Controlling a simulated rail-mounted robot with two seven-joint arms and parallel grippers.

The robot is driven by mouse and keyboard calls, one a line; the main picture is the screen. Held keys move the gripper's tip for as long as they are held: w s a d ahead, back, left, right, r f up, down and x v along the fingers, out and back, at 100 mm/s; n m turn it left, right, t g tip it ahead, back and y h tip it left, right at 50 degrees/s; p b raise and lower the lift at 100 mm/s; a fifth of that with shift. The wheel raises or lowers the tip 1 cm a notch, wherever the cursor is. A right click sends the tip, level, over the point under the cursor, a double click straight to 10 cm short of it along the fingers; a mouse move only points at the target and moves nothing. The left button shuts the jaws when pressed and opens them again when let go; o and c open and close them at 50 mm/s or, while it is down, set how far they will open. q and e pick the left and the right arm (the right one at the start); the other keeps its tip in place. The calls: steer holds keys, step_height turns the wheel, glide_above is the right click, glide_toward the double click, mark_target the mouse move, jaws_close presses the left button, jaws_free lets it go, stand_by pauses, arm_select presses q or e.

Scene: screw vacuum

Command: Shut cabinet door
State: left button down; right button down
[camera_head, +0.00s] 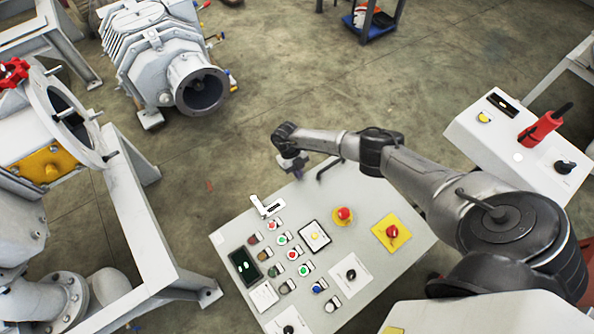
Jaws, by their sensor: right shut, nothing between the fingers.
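A light grey control panel (370,208), seen from above, fills the lower middle of the head view. It carries rows of coloured buttons, and I take it to be the cabinet door's face. My right arm reaches in from the right across its upper edge. The door's hinge and opening angle are unclear. My left gripper is out of view.
A red emergency button (344,214) and another on a yellow plate (391,232) stick up from the panel. A grey frame (150,240) with pipework stands left, a ribbed pump (160,60) at the back. A second console (520,150) is right. Bare floor (290,70) lies beyond.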

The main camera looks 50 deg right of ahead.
steer(key=w+p+v, duration=0.1)
steer(key=p+v, duration=0.4)
steer(key=v, duration=0.8)
steer(key=shift+d+p, duration=0.2)
steer(key=shift+p, duration=0.2)
